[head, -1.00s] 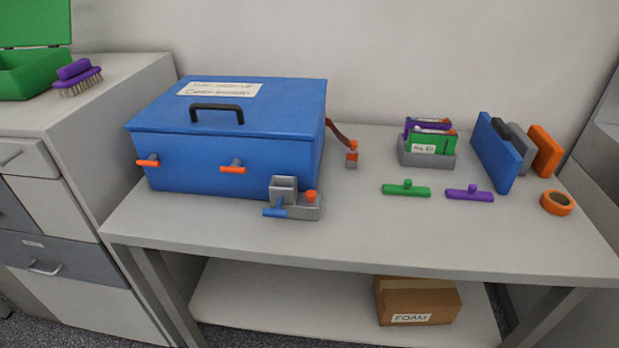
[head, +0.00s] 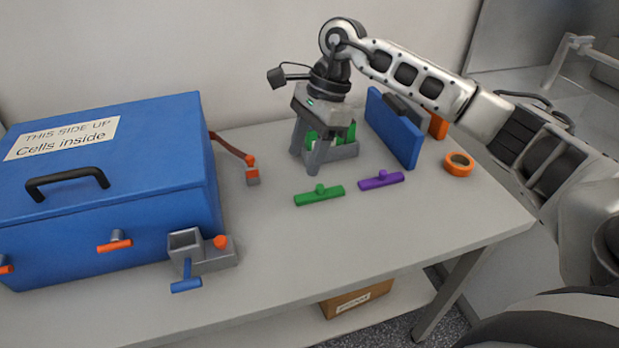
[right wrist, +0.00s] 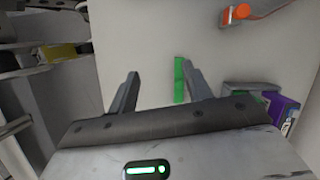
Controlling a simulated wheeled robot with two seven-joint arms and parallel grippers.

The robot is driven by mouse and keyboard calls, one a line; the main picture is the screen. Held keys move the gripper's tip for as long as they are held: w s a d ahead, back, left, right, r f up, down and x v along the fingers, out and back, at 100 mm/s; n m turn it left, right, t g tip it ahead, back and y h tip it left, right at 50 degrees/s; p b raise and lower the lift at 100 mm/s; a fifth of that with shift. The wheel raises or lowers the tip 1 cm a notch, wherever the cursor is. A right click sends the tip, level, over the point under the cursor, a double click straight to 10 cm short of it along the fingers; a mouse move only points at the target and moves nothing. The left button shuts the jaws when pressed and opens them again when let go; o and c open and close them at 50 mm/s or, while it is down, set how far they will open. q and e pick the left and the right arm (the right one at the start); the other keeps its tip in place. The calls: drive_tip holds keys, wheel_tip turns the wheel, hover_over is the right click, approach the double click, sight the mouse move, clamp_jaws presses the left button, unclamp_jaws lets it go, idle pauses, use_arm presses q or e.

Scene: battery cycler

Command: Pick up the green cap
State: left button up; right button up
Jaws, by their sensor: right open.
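The green cap (head: 319,195), a bar with a short knob on top, lies on the table in front of the small grey bin. My right gripper (head: 306,160) is open and empty, above the table behind the cap, its fingers pointing down in front of the bin. In the right wrist view the green cap (right wrist: 179,80) shows beyond my open gripper (right wrist: 162,70), close to the right finger and partly hidden behind it. The cap appears untouched. My left gripper is not in view.
A similar purple cap (head: 381,179) lies right of the green one. The grey bin (head: 346,151) with green cards is partly hidden by my gripper. Blue panel (head: 395,130), orange tape roll (head: 458,163), blue box (head: 110,190) and grey holder (head: 205,255) stand around.

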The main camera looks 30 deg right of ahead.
drive_tip(key=w+d+r+h, duration=0.1)
drive_tip(key=d+r+h, duration=0.15)
drive_tip(key=d, duration=0.45)
drive_tip(key=p, duration=0.1)
hover_over(320, 186)
drive_tip(key=f, duration=0.9)
drive_tip(key=shift+s+d+f, duration=0.25)
drive_tip(key=shift+s+d, duration=0.05)
drive_tip(key=shift+d, duration=0.1)
drive_tip(key=shift+w+a+f+p, duration=0.1)
drive_tip(key=shift+a+f+p, duration=0.1)
drive_tip(key=shift+f, duration=0.75)
drive_tip(key=shift+w+a+f+p, duration=0.1)
drive_tip(key=shift+w+f+p, duration=0.05)
drive_tip(key=shift+f, duration=0.8)
drive_tip(key=shift+w+a+f+p, duration=0.1)
drive_tip(key=shift+f+p, duration=0.1)
drive_tip(key=shift+f, duration=0.75)
clamp_jaws()
